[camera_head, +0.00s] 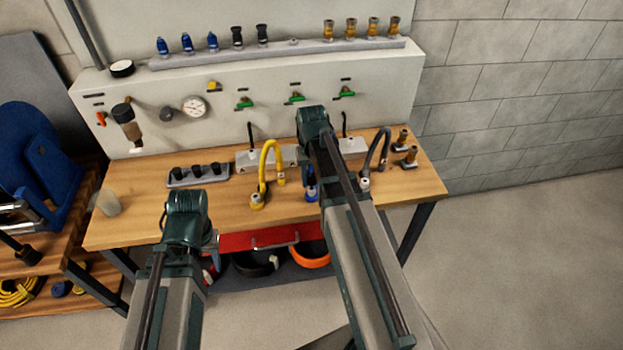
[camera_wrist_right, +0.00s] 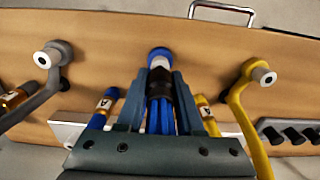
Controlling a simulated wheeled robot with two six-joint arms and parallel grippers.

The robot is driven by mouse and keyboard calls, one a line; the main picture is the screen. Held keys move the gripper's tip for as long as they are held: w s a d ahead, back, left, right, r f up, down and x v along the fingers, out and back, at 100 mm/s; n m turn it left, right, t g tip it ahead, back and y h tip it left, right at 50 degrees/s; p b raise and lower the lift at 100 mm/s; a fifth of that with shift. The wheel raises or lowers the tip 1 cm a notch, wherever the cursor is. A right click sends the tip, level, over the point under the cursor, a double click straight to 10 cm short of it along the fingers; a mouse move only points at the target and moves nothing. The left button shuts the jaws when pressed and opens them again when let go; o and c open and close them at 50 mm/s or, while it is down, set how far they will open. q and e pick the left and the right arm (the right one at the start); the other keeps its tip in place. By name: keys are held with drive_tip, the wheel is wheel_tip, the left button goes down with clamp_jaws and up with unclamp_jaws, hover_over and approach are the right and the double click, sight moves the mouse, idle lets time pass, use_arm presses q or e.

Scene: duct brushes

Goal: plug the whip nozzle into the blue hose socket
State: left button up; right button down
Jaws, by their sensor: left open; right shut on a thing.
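My right gripper (camera_wrist_right: 160,95) is shut on the whip nozzle (camera_wrist_right: 160,84), a piece with a dark body and a pale ring. In the right wrist view the nozzle lines up with a blue ring, the blue hose socket (camera_wrist_right: 159,53). Blue also shows between the fingers. I cannot tell whether the nozzle is seated or just touching. In the head view the blue socket (camera_head: 311,190) stands on the bench, beside my right arm, which hides the right fingertips. My left gripper (camera_head: 210,241) is open before the bench's front edge; its fingers are mostly hidden.
A yellow hose (camera_head: 266,158) stands left of the blue socket and a grey hose (camera_head: 384,150) right of it. A dark holder (camera_head: 198,180) sits on the bench's left. Brass fittings (camera_head: 408,158) stand at the right end. Nozzles line the upper rack (camera_head: 280,50).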

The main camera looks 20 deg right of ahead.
sight(311, 171)
drive_tip(key=shift+f+b, duration=0.35)
drive_tip(key=shift+f, duration=0.3)
drive_tip(key=shift+f+b, duration=0.5)
idle(1.5)
drive_tip(key=shift+c, duration=2.3)
unclamp_jaws()
drive_tip(key=shift+r, duration=0.1)
wheel_tip(311, 171, up, 14)
drive_tip(key=p, duration=1.4)
drive_tip(key=shift+f, duration=0.2)
